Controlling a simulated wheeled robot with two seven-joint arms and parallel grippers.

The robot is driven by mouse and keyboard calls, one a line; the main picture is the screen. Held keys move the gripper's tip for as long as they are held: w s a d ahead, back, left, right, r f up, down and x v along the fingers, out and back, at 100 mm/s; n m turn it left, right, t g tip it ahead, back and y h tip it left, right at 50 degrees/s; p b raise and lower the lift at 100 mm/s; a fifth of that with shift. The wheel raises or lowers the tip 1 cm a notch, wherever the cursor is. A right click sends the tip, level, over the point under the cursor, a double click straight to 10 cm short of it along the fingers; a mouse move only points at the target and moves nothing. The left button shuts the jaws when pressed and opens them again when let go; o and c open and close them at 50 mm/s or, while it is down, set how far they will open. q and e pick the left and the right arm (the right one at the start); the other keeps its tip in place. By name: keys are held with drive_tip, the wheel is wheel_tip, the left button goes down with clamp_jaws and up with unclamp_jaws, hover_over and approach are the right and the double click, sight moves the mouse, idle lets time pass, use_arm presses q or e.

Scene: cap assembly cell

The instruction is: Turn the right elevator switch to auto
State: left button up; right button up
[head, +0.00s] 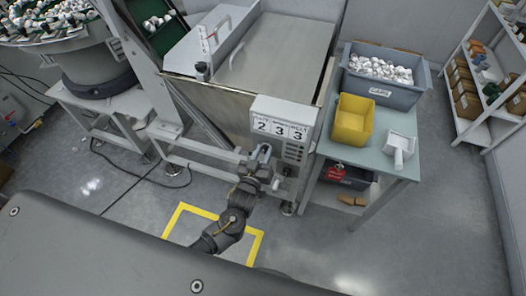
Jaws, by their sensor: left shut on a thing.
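The control box (283,113) has a white face with number cards reading 2, 3 and 3 and a column of small dark controls (295,149) at its right. My left gripper (263,155) is at the lower front of this box, with its fingers up against the panel. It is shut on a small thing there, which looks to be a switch. The fingers hide the switch, so its setting and whether it is the right elevator one cannot be told. My right gripper is not in view.
A metal hopper (275,50) stands behind the box. To the right, a table (372,165) carries a grey bin (385,95) of white parts, a yellow bin (353,118) and a white scoop (399,147). Yellow tape (255,247) marks the floor. A shelf (478,120) stands far right.

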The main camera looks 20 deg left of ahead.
use_arm(q)
drive_tip(key=shift+m, duration=1)
drive_tip(key=o, duration=1)
drive_tip(key=s, duration=0.3)
drive_tip(key=s+b, duration=0.1)
drive_tip(key=s, duration=0.6)
drive_tip(key=shift+s+a+b, duration=0.3)
drive_tip(key=shift+s, duration=0.1)
drive_tip(key=shift+f, duration=0.1)
